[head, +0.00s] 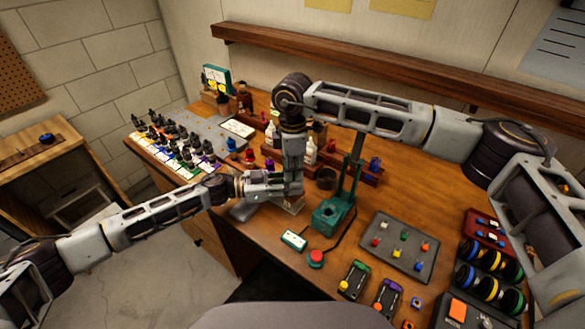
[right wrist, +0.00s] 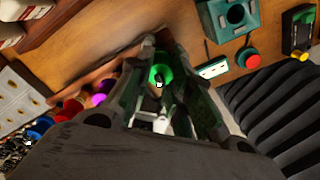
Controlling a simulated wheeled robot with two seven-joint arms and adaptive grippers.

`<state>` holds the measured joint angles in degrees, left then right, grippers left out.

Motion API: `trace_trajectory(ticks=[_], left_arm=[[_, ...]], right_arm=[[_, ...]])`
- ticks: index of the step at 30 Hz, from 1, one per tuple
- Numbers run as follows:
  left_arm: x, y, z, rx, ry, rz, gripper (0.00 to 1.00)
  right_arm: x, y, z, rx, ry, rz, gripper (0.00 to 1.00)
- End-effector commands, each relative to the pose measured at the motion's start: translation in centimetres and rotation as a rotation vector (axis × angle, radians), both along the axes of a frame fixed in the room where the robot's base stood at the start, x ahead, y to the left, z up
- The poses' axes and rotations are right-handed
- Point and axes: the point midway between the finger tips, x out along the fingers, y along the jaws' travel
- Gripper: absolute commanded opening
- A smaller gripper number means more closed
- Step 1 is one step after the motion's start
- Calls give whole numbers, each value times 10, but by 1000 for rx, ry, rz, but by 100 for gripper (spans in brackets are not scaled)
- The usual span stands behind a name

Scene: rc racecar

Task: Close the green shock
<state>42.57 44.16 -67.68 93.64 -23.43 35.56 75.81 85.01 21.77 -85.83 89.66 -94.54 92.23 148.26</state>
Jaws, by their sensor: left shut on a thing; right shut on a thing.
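The green shock shows its round green cap (right wrist: 161,74) between the fingers of my right gripper (right wrist: 168,100) in the right wrist view. The rest of the shock is mostly hidden by the fingers. In the head view my right gripper (head: 292,178) points down and is shut on it. My left gripper (head: 283,188) comes in level from the left and meets the right one, shut on the shock's lower part as far as I can tell. The shock itself is hidden there behind both grippers. Both are above the wooden table (head: 300,245).
A green press (head: 330,215) stands just right of the grippers, with a red button (head: 316,258) in front. A grey tray (head: 397,245) with small coloured parts lies further right. Blue (head: 231,145) and purple (head: 270,164) shocks stand behind left. White bottles (head: 309,150) stand behind.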

Motion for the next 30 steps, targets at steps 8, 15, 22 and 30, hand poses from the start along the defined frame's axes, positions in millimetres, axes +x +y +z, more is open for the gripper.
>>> trace_trajectory(ticks=[8,15,22,30], left_arm=[[-1,-1,0,0,0,-3,0],[-2,-1,0,0,0,-4,0],[-2,-1,0,0,0,-4,0],[-1,-1,0,0,0,-2,0]], right_arm=[[1,1,1,3,-2,-211,13],[1,1,1,3,-3,-267,13],[1,1,1,2,-3,-265,25],[1,0,0,1,-1,-264,43]])
